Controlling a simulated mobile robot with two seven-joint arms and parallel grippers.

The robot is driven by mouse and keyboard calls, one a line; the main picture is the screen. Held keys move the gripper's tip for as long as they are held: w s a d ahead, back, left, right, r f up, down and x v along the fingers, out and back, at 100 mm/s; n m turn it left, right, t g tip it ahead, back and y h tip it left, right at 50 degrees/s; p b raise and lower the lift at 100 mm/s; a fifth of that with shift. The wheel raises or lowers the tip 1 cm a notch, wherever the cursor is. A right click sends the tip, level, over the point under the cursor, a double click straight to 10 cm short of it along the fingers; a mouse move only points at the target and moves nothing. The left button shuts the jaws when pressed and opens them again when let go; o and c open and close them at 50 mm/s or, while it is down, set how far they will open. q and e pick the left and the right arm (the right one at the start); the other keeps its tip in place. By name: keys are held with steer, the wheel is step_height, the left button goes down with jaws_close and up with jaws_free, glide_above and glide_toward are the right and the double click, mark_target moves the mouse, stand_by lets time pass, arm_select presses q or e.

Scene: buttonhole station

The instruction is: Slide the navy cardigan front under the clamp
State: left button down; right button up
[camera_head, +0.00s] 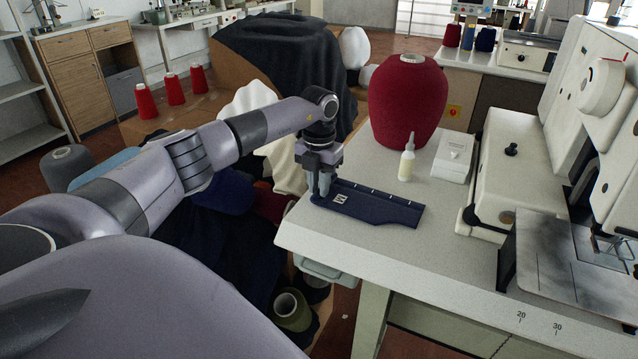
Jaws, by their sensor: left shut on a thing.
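The navy cardigan front (375,204) lies flat on the worktable, with a row of small light marks along its far edge and a white mark near its left end. My left gripper (324,190) points down at the left end of the navy piece and is shut on it there. The clamp area of the buttonhole machine (615,248) is at the far right, above a dark metal plate (560,258). The navy piece is well to the left of this plate, apart from it. My right gripper is not in view.
A large red yarn cone (405,105), a small glue bottle (407,160) and a white box (453,158) stand behind the navy piece. The worktable (420,262) is clear between the piece and the plate. Cones and dark cloth lie below its left edge.

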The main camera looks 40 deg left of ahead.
arm_select(q)
steer(key=shift+r+p, duration=2)
steer(key=shift+r, duration=0.35)
